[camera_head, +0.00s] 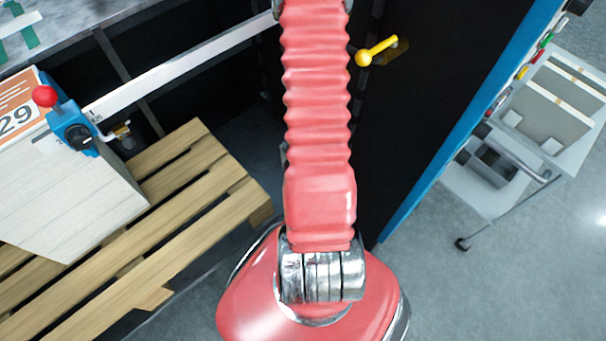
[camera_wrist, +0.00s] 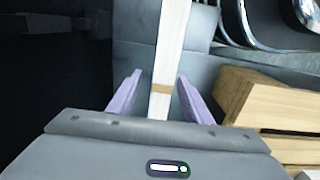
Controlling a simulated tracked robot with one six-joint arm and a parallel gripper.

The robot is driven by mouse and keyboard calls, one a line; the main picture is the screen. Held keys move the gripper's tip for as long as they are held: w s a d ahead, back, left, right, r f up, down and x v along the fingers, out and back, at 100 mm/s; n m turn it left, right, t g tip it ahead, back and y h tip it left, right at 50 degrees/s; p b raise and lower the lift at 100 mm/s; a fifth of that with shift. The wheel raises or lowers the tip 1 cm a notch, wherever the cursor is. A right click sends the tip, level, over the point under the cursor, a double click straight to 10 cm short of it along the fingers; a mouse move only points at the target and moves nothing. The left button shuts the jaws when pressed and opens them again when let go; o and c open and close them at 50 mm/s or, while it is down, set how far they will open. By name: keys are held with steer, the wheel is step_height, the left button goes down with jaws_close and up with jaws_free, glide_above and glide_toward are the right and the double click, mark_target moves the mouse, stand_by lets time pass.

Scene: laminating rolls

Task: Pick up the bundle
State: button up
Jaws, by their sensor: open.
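A long pale strip-shaped piece with a tan band around it, which looks like the bundle (camera_wrist: 172,35), runs up and down the middle of the wrist view. My gripper (camera_wrist: 159,76) is open, with one purple finger on each side of it and visible gaps between. The band lies between the fingers. The near end of the piece is hidden behind my gripper's body. In the head view my red arm covers the middle, and neither the gripper nor this piece can be made out for sure.
A wooden pallet (camera_head: 190,217) holds a pale box (camera_head: 65,195) at left. A blue clamp with a red knob (camera_head: 43,95) sits at a long white bar (camera_head: 180,68). A yellow lever (camera_head: 377,51) is on the dark machine. A grey cart (camera_head: 500,190) stands at right.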

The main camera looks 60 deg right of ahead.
steer(key=shift+f, duration=0.15)
steer(key=shift+s+a+f, duration=0.1)
steer(key=shift+f, duration=1.15)
steer(key=shift+s+a+f, duration=0.1)
steer(key=shift+f, duration=1.1)
jaws_close()
